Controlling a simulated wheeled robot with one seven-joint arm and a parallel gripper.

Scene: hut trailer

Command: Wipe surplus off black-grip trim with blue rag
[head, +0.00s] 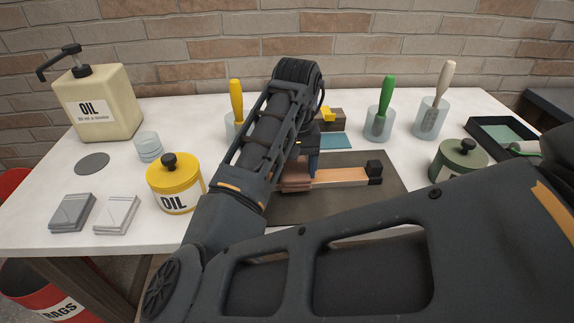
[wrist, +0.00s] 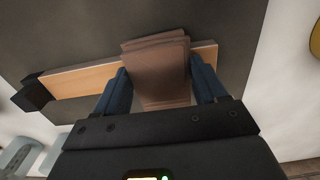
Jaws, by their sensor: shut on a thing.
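The trim is a pale wooden strip (head: 340,175) with a black block grip (head: 375,168) at its right end, lying on a dark mat (head: 290,211). In the wrist view the strip (wrist: 90,79) runs across under my gripper, with the black grip (wrist: 34,95) at left. My gripper (wrist: 160,84) is shut on a folded brown cloth (wrist: 158,70), which covers part of the strip; whether it presses on it I cannot tell. The cloth (head: 296,182) shows at the strip's left part in the head view. A flat teal-blue piece (head: 336,142) lies behind the mat.
A yellow oil tin (head: 174,186), oil dispenser (head: 102,104), and two folded grey cloths (head: 72,212) (head: 117,214) are at left. Behind and right stand jars with a yellow, green (head: 379,122) and cream handle (head: 432,115), a green tin (head: 458,158) and black tray (head: 487,126).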

